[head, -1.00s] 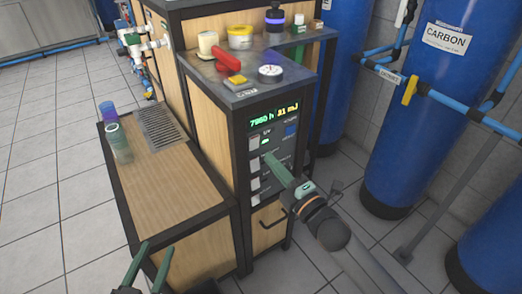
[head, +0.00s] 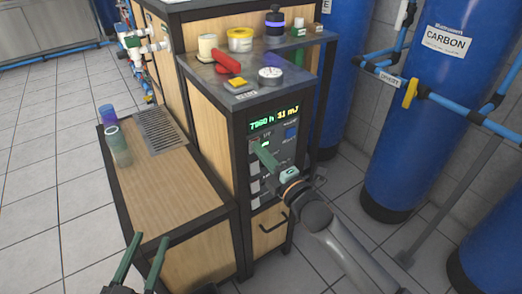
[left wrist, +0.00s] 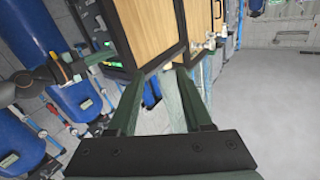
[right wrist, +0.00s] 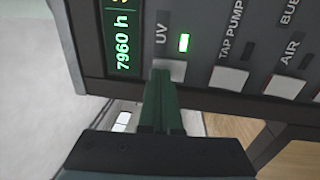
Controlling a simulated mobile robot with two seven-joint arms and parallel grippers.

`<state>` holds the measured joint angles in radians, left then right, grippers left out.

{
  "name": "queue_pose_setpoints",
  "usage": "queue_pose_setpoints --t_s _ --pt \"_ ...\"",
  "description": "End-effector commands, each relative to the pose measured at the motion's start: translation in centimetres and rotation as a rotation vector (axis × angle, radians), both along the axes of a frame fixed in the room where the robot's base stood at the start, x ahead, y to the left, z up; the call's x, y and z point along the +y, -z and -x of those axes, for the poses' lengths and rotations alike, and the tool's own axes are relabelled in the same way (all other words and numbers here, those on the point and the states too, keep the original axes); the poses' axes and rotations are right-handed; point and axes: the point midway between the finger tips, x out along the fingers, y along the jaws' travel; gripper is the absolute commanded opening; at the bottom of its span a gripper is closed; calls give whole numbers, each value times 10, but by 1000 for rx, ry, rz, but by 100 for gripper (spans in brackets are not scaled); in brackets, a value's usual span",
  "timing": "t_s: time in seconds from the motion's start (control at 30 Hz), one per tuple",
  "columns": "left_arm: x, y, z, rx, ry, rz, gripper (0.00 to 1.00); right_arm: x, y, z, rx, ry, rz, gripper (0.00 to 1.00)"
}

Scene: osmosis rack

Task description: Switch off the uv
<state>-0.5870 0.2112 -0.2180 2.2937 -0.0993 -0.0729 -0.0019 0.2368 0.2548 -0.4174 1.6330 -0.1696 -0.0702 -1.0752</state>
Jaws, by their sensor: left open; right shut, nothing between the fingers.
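The control panel (head: 286,160) on the front of the wooden cabinet carries a green display (right wrist: 122,38) reading 7960 h. The UV switch (right wrist: 171,67) is a pale rocker beside its label, with a lit green lamp (right wrist: 183,42) by it. My right gripper (right wrist: 162,75) is shut and empty, its fingertips at the UV switch and partly covering it; I cannot tell whether they touch. In the head view the right gripper (head: 257,146) reaches the panel's upper left. My left gripper (head: 151,237) is open and empty, in front of the low wooden cabinet.
More switches sit beside UV, including TAP PUMP (right wrist: 230,79) and AIR (right wrist: 284,85). The cabinet top holds a red item (head: 228,61), a gauge (head: 270,75) and jars. Two cups stand on the low cabinet (head: 165,185). Blue tanks (head: 415,130) stand at the right.

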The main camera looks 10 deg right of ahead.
Motion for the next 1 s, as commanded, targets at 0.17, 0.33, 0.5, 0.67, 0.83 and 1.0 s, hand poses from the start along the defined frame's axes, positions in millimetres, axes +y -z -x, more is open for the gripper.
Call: queue_pose_setpoints --t_s 0.17,0.33,0.5,0.67,0.83,1.0 --pt "2 53 9 227 -23 -1 50 1 -5 -2 22 -2 9 0" --pt "2 100 27 432 -38 -1 50 2 -7 -5 43 -1 20 0" --pt "0 142 54 640 -45 -2 50 3 -10 -8 69 -1 31 0" --pt "-1 155 62 695 -47 -3 50 3 -7 -9 78 0 33 0" --pt "0 157 63 700 -46 -3 50 3 -7 -9 78 0 32 0" --pt "-1 172 75 765 -48 -4 50 4 -7 -9 77 1 31 0"
